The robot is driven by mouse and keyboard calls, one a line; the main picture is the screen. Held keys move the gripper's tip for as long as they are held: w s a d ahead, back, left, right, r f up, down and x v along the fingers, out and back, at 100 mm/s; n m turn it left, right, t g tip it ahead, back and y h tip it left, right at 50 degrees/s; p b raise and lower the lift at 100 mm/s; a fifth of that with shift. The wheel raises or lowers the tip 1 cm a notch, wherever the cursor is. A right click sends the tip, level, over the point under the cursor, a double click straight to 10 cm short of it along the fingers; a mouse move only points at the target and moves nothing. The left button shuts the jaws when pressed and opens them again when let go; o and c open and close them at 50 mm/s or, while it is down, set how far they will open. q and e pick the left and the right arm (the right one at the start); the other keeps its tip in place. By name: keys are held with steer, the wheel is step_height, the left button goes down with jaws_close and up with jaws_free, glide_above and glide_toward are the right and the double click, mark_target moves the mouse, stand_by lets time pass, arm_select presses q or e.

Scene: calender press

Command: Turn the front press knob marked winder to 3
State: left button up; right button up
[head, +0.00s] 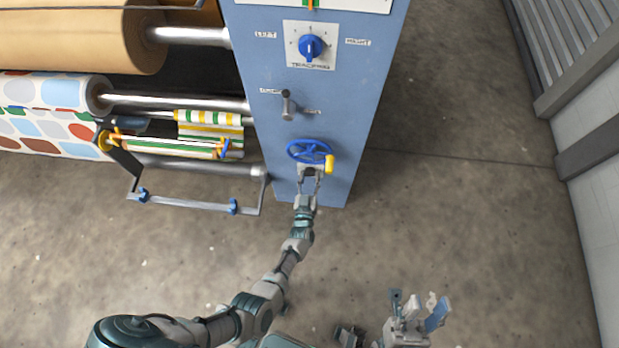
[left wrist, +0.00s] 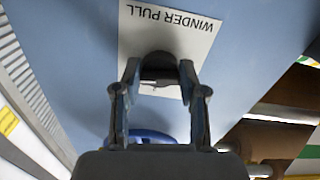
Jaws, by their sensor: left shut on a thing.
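In the left wrist view, a white plate (left wrist: 200,45) reads "WINDER PULL" upside down. A dark rounded knob (left wrist: 158,62) sits in front of it, between the two fingers of my left gripper (left wrist: 160,75). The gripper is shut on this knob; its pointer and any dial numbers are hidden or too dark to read. In the head view my left gripper (head: 309,178) is at the lower front of the blue press column (head: 350,95), just below the blue handwheel (head: 305,150), and the winder knob is hidden. My right gripper (head: 416,303) is open and empty over the floor.
Higher on the column are a blue knob (head: 311,46) on a white dial plate and a grey crank (head: 288,105). The handwheel's yellow handle (head: 329,164) is close to my left gripper. Printed rolls (head: 50,110) and a bar frame (head: 190,205) stand left. Floor at right is clear.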

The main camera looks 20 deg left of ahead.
arm_select(q)
steer(key=shift+s+d+f, duration=0.15)
steer(key=shift+s+f, duration=0.1)
steer(key=shift+f, duration=0.25)
steer(key=o, duration=1.1)
steer(key=shift+o, duration=0.2)
steer(key=shift+w+r, duration=0.15)
steer(key=shift+r, duration=0.05)
steer(key=shift+r, duration=0.1)
steer(key=v, duration=0.7)
steer(key=shift+s, duration=0.25)
